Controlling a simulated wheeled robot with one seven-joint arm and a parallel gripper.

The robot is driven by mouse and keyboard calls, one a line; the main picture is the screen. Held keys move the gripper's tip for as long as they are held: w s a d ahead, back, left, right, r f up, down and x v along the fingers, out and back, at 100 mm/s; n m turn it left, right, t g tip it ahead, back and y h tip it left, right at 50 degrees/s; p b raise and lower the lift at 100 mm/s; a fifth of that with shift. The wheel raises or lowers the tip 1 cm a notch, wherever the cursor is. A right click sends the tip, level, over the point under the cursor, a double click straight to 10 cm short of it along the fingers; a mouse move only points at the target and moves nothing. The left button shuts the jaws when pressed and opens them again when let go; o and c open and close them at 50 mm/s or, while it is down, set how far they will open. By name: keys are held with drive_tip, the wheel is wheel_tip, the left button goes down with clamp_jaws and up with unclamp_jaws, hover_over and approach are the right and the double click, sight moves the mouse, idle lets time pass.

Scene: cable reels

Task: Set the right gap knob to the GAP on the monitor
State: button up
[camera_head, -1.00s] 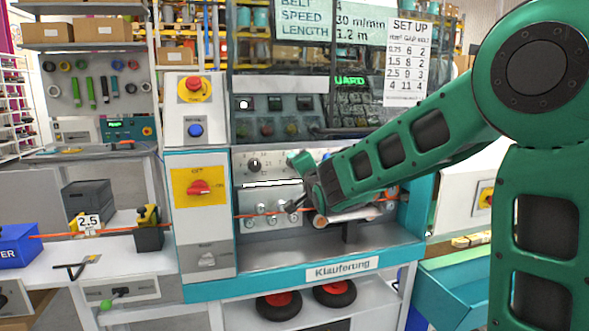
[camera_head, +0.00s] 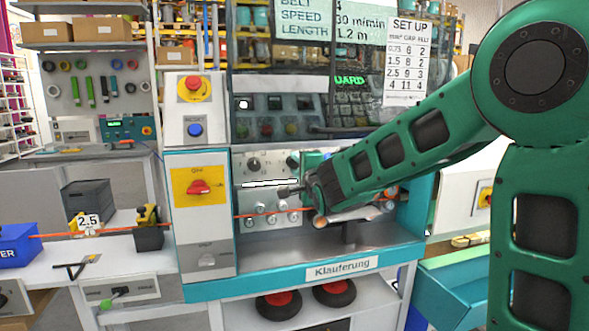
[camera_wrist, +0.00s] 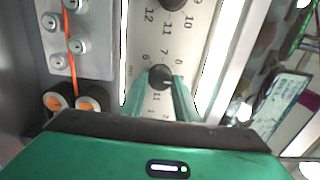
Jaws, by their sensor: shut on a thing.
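In the wrist view my gripper (camera_wrist: 160,86) has its two teal fingers on either side of a dark round knob (camera_wrist: 160,76) and is shut on it. Numerals including 6, 7, 8 and 11 ring the knob; I cannot read its pointer. Another dark knob (camera_wrist: 173,4) is cut off at the top edge. In the head view my gripper (camera_head: 300,162) is at the control panel, right of the left knob (camera_head: 253,164), largely hidden by my wrist. The monitor (camera_head: 333,22) shows BELT, SPEED 30 m/min and LENGTH 1.2 m; its top is cut off, with no GAP line visible.
A SET UP chart (camera_head: 408,62) lists gap and belt values. An orange cable (camera_head: 100,230) runs past a 2.5 label (camera_head: 88,222) toward rollers below the panel. A yellow switch plate (camera_head: 201,187) stands left. The ledge (camera_head: 270,250) below is mostly clear.

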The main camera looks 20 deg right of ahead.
drive_tip(key=shift+d+f, duration=0.3)
drive_tip(key=o, duration=1)
drive_tip(key=shift+o, duration=0.2)
drive_tip(key=shift+a+r, duration=0.15)
drive_tip(key=s, duration=1)
drive_tip(key=shift+s, duration=0.35)
